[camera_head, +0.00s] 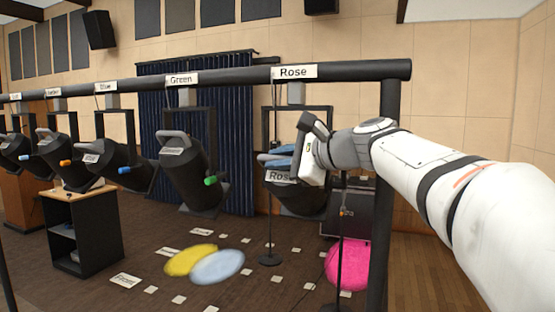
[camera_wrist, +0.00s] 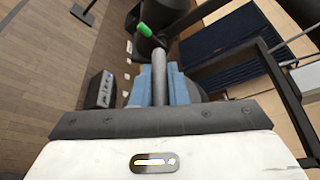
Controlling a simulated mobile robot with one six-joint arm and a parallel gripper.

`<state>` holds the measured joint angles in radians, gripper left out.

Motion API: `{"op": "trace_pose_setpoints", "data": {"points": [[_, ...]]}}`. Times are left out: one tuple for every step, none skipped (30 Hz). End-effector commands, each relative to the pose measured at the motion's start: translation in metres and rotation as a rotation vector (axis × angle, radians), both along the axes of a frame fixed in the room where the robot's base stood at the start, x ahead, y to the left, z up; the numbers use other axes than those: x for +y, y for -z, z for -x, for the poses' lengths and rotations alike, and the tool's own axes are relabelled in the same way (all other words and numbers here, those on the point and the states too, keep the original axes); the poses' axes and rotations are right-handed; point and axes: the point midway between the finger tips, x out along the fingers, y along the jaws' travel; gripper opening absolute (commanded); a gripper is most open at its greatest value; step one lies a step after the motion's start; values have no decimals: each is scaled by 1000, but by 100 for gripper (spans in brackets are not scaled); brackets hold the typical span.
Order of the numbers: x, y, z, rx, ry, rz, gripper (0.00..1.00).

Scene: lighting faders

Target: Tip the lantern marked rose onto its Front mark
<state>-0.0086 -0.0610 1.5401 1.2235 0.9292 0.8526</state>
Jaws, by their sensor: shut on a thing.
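The rose lantern (camera_head: 305,203) is a dark can hanging in a yoke under the bar, below the "Rose" label (camera_head: 293,72). It hangs tilted, and its body carries its own Rose plate. My gripper (camera_head: 283,158) is at its upper back, with blue fingers shut on its grey handle; the wrist view shows the handle (camera_wrist: 160,80) between the fingers. My wrist hides part of the lantern. A card reading Front (camera_head: 125,281) lies on the floor at lower left. A magenta light pool (camera_head: 348,266) lies at right, near several small blank cards.
The green lantern (camera_head: 187,170) with a green knob hangs just left, and more lanterns hang beyond it. The bar (camera_head: 225,76) runs above, with a post (camera_head: 389,130) close to my arm. Yellow (camera_head: 190,260) and pale blue (camera_head: 217,266) pools lie on the floor.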

Motion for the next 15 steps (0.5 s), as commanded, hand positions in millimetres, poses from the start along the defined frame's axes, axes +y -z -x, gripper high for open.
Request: {"op": "trace_pose_setpoints", "data": {"points": [[0, 0, 0, 0, 0, 0, 0], [0, 0, 0, 0, 0, 0, 0], [0, 0, 0, 1, -1, 1, 0], [0, 0, 0, 0, -1, 0, 0], [0, 0, 0, 0, -1, 0, 0], [0, 0, 0, 0, -1, 0, 0], [0, 0, 0, 0, -1, 0, 0], [1, 0, 0, 0, -1, 0, 0], [1, 0, 0, 0, -1, 0, 0], [1, 0, 0, 1, -1, -1, 0], [1, -1, 0, 3, -1, -1, 0], [0, -3, -1, 8, -1, -3, 0], [0, -5, -1, 14, -2, -4, 0], [0, -7, -2, 22, -2, -8, 0], [-1, -10, -3, 35, -1, -13, 0]]}}
